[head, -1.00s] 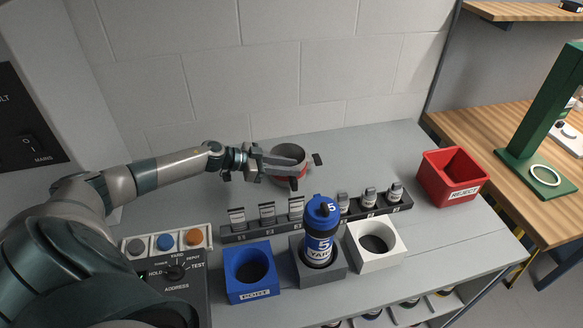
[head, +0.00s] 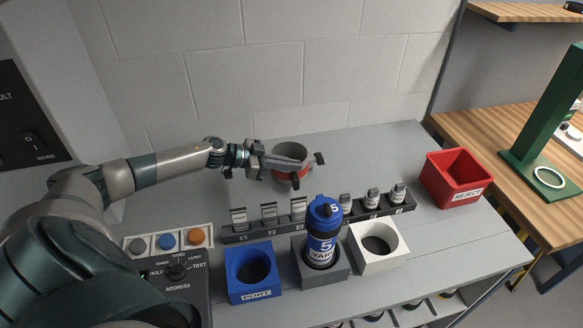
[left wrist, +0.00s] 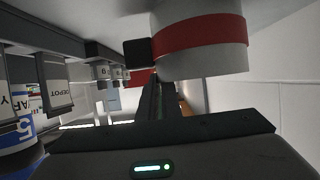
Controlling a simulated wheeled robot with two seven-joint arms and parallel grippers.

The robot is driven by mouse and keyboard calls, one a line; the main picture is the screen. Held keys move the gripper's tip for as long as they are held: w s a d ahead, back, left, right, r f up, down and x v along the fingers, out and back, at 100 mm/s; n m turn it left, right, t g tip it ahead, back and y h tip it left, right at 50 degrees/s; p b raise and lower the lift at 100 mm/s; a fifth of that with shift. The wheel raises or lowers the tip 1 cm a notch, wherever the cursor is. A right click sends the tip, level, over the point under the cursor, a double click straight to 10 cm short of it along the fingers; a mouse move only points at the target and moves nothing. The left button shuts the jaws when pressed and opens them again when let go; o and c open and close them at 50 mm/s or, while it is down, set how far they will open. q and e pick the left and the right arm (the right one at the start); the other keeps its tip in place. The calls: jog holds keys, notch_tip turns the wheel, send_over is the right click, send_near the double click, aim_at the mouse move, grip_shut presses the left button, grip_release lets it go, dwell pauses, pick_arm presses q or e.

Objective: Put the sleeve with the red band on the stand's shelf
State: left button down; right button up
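The grey sleeve with the red band (head: 291,151) is above the back of the grey bench, upright. My left gripper (head: 306,169) reaches it from the left, one finger across its front and the other finger's tip showing at its right side. The gripper looks shut on the sleeve. In the left wrist view the sleeve (left wrist: 205,62) is large, its red band clear, with a dark fingertip (left wrist: 138,53) against its side. Whether it touches the bench is unclear. A lower shelf (head: 408,318) with several items shows under the bench's front edge. My right gripper is out of view.
A rail (head: 233,238) with several labelled tags stands in front of the sleeve. Blue (head: 236,289), grey (head: 335,272) and white (head: 372,262) holders are nearer; the grey one holds a blue tube (head: 322,228). A red reject bin (head: 441,189) and green stand (head: 546,110) are right.

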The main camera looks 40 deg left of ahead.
pick_arm(q)
notch_tip(320, 180, up, 3)
jog(key=shift+f+b, duration=0.15)
jog(key=shift+b, duration=0.15)
jog(key=w+d+r+p, duration=0.2)
jog(key=d+r, duration=0.5)
jog(key=d, duration=0.4)
jog(key=shift+d+r+p, duration=0.25)
jog(key=shift+d+p, duration=0.05)
jog(key=shift+p, duration=0.35)
jog(key=shift+w, duration=0.1)
